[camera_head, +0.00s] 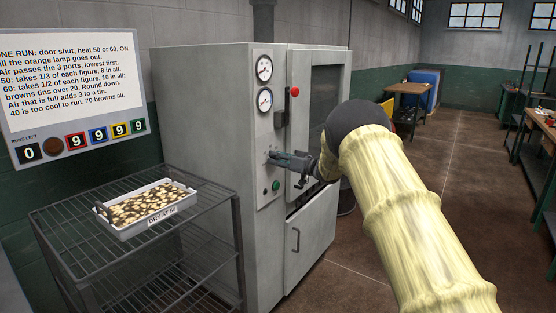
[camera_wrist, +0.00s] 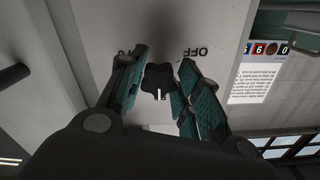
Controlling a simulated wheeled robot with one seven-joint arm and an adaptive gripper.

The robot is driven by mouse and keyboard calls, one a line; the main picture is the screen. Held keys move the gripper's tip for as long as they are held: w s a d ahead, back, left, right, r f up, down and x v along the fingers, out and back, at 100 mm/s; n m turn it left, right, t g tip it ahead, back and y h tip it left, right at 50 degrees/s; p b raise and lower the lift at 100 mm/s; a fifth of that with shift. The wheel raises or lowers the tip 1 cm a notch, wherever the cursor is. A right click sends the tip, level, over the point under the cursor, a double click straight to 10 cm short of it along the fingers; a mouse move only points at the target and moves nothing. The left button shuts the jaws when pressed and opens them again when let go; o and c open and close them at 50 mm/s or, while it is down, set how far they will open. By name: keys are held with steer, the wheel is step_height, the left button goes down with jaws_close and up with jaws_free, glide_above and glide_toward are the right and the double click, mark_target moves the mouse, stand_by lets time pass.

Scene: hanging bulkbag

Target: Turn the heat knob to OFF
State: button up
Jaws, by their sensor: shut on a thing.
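The heat knob (camera_wrist: 158,76) is dark and lobed, with a white pointer mark that points down in the wrist view. The upside-down word OFF (camera_wrist: 192,52) is printed on the panel to its upper right; another label at its upper left is mostly covered by a finger. My gripper (camera_wrist: 160,88) is shut on the knob, with its green-padded fingers on either side. In the head view my gripper (camera_head: 276,157) reaches the grey cabinet's (camera_head: 210,120) front panel from the right, and it largely hides the knob.
Two gauges (camera_head: 264,69) and a red button (camera_head: 295,91) are above the knob; a green button (camera_head: 276,185) is below. The cabinet door (camera_head: 325,90) is right of the panel. A tray (camera_head: 125,231) of browned pieces stands on a wire rack (camera_head: 75,250). A sign (camera_head: 70,70) hangs left.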

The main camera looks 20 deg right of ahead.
steer(key=shift+n, duration=0.3)
steer(key=n+b, duration=0.6)
steer(key=n, duration=0.5)
steer(key=n+b, duration=0.6)
steer(key=n, duration=0.6)
steer(key=shift+w+d+r+b, duration=0.15)
steer(key=shift+d+b, duration=0.05)
steer(key=shift+b, duration=0.2)
steer(key=shift+r+n, duration=0.1)
steer(key=shift+n, duration=0.2)
steer(key=o, duration=1)
